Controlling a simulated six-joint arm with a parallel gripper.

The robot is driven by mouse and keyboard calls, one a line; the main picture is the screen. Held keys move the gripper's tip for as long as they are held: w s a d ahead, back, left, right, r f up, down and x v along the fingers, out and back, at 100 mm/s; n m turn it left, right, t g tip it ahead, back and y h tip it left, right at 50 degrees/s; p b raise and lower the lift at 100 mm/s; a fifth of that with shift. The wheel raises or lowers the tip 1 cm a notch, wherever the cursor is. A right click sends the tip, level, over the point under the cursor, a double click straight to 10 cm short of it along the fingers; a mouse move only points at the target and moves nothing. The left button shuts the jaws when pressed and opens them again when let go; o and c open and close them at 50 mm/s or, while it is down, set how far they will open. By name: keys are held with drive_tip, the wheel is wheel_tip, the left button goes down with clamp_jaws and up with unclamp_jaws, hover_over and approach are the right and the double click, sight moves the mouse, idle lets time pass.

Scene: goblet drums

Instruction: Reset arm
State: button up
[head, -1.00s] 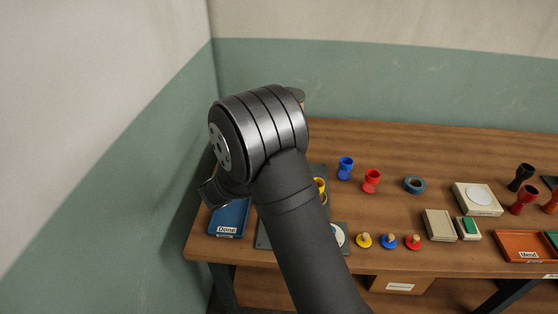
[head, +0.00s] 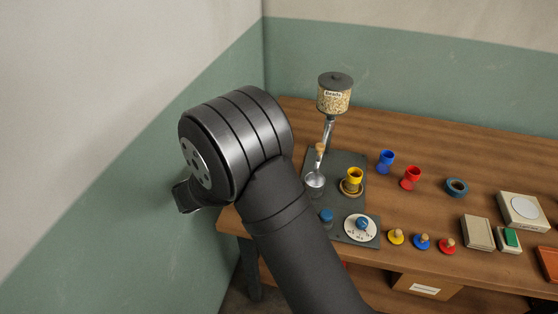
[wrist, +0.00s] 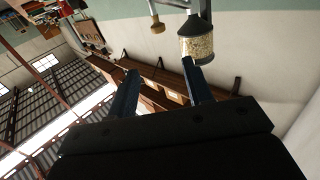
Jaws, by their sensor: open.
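My gripper (wrist: 160,88) is open, with its two dark fingers apart and nothing between them in the wrist view. In the head view my arm covers the left part of the table, and the fingers are hidden behind it. A bead dispenser (head: 334,94) with a dark lid stands at the back left of the table; it also shows in the wrist view (wrist: 197,47), beyond the fingers. A yellow goblet drum (head: 355,176) stands upright on a round base on the dark mat (head: 346,160).
A metal cup (head: 315,183) and a white dial (head: 360,228) with a blue knob are on the mat. Yellow, blue and red stoppers (head: 422,242) line the front edge. A tape roll (head: 457,187) and a green-button box (head: 509,239) are farther right. The wall is close on the left.

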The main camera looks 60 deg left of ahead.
sight(321, 149)
drive_tip(key=shift+s, duration=0.15)
drive_tip(key=w, duration=1.7)
drive_tip(key=shift+w+d, duration=0.15)
drive_tip(key=shift+w, duration=0.15)
drive_tip(key=shift+s, duration=0.15)
drive_tip(key=s, duration=1.7)
drive_tip(key=w, duration=1.7)
drive_tip(key=shift+w, duration=0.15)
drive_tip(key=shift+w+d+n+y, duration=0.5)
drive_tip(key=shift+d+n+y, duration=0.15)
drive_tip(key=shift+y, duration=0.45)
